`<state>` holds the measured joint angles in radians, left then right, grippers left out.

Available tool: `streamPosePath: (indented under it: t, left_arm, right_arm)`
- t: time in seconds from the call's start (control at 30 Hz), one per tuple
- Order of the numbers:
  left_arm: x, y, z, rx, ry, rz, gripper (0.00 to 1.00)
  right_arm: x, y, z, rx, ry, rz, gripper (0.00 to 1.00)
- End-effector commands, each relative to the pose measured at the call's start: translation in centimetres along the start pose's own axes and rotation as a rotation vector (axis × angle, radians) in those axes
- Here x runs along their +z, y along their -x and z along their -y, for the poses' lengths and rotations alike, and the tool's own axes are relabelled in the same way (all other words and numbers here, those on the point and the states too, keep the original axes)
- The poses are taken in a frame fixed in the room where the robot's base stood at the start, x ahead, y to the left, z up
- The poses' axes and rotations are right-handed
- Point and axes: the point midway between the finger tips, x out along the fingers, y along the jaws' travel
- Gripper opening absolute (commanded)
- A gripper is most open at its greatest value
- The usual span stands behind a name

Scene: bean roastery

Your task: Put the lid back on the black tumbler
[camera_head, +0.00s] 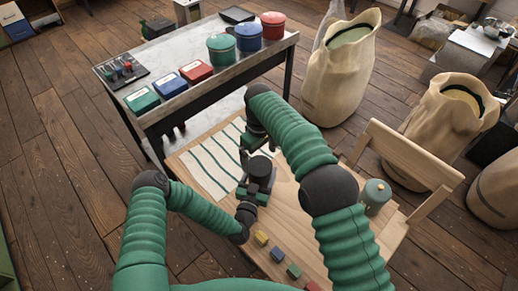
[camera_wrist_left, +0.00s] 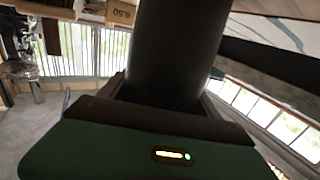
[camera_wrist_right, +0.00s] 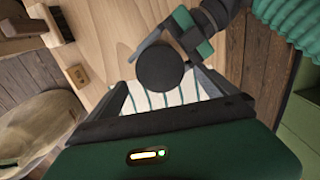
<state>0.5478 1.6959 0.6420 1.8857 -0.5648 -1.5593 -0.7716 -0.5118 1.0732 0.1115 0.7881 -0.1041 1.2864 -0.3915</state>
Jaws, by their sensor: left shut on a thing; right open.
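The black tumbler (camera_head: 259,168) stands upright at the wooden table's left side, by the striped cloth. My left gripper (camera_head: 256,190) is shut on its side; the dark cylinder (camera_wrist_left: 180,50) fills the left wrist view between the fingers. The right wrist view looks down on its round, flat, dark top (camera_wrist_right: 160,68). I cannot tell for sure whether that top is the lid in place, and no separate lid shows. My right gripper (camera_head: 252,145) is open just above the tumbler, its fingers on either side of the top in the right wrist view.
The striped cloth (camera_head: 210,163) lies at the table's left. A green canister (camera_head: 377,194) stands at the right. Several small coloured blocks, including a yellow one (camera_head: 262,238), line the near edge. A chair back (camera_head: 400,155) rises behind. A counter (camera_head: 150,60) holds tins.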

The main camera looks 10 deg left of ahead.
Motion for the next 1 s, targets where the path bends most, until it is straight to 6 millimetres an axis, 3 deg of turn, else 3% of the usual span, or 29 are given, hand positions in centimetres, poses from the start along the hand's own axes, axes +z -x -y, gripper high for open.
streamPosePath:
  t: [0.23,0.6,1.0]
  left_arm:
    - [0.0,0.0,0.0,0.0,0.0,-0.001,0.0]
    - [0.0,0.0,0.0,0.0,0.0,-0.001,0.0]
    - [0.0,0.0,0.0,0.0,0.0,0.0,0.0]
  right_arm:
    - [0.0,-3.6,0.0,0.001,-0.001,0.0,0.97]
    - [0.0,-4.4,0.0,0.001,-0.001,-0.001,0.97]
    - [0.0,-4.3,0.0,0.001,-0.001,-0.002,0.45]
